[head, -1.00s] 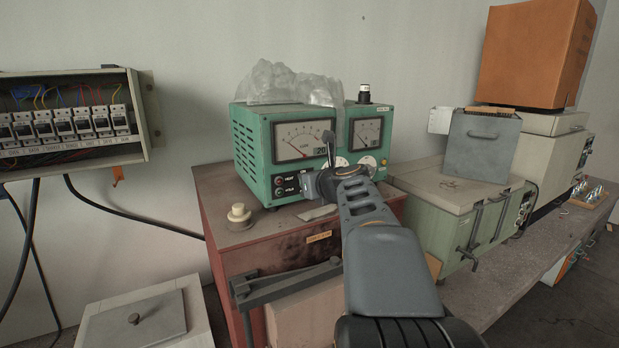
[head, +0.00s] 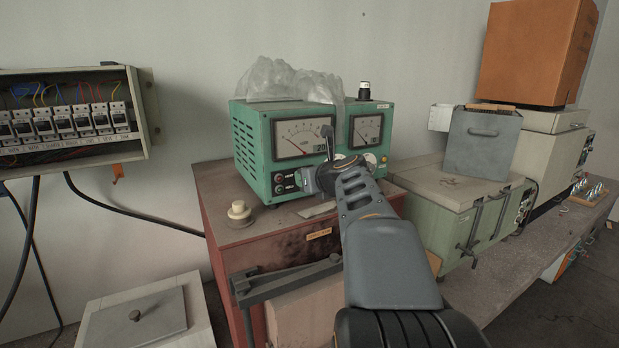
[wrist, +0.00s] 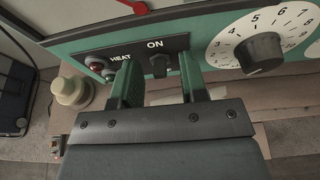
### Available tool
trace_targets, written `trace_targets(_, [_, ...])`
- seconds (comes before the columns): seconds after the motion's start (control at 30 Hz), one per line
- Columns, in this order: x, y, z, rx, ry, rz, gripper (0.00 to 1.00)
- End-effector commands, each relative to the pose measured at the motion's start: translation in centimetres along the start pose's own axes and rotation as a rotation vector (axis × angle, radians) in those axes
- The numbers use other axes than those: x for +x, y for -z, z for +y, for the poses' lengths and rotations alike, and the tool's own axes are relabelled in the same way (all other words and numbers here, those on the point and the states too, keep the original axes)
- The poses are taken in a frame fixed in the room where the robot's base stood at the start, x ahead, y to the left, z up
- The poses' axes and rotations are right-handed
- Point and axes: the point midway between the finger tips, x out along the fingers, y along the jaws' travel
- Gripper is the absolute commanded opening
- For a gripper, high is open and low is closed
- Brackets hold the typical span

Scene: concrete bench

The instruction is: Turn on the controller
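The controller (head: 250,150) is a green metal box with two needle gauges, standing on a red cabinet. Its left gauge (head: 300,138) has a small digital readout that seems to read 20. In the wrist view, a black switch (wrist: 159,65) sits under the word ON on a dark plate, with a HEAT label and small round red and green parts to its left. My gripper (wrist: 160,78) is open, with one finger on each side of the switch in the picture. I cannot tell whether a finger touches it. In the head view, my gripper hides part of the lower front panel.
A numbered white dial with a black knob (wrist: 260,53) is just right of the switch. A cream round knob (head: 238,212) stands on the red cabinet (head: 222,225). Clear plastic (head: 285,80) lies on the controller. An open breaker box (head: 65,120) hangs at left; a pale green box (head: 455,200) stands right.

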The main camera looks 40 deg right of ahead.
Motion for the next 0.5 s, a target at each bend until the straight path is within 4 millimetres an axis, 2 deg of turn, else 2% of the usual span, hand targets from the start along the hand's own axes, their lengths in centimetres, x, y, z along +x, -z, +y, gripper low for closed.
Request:
trace_targets(0.27, [-0.3, 0.0, 0.0, 0.0, 0.0, 0.0, 0.39])
trace_targets(0.37, [-1.3, 0.1, 0.0, -0.002, 0.001, -0.002, 0.39])
trace_targets(0.5, [-3.9, 0.1, -0.1, -0.002, 0.003, -0.003, 0.39])
